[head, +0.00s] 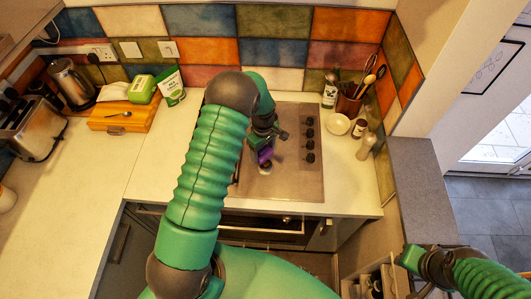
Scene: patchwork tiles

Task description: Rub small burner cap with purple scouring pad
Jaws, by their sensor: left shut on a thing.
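The purple scouring pad (265,156) is held in my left gripper (263,150), low over the left part of the hob. My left gripper is shut on it, with its fingers pointing down. A small dark round shape beside a pale spot (264,168) sits just under the pad and may be the small burner cap. I cannot tell whether the pad touches it. My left arm hides much of the hob's left side. My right gripper (406,260) is at the lower right, away from the hob; its fingers are too unclear to read.
The steel hob (300,190) has a row of dark knobs (309,140) on its right. A white bowl (337,124), bottles and a utensil pot (348,105) stand to the right.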

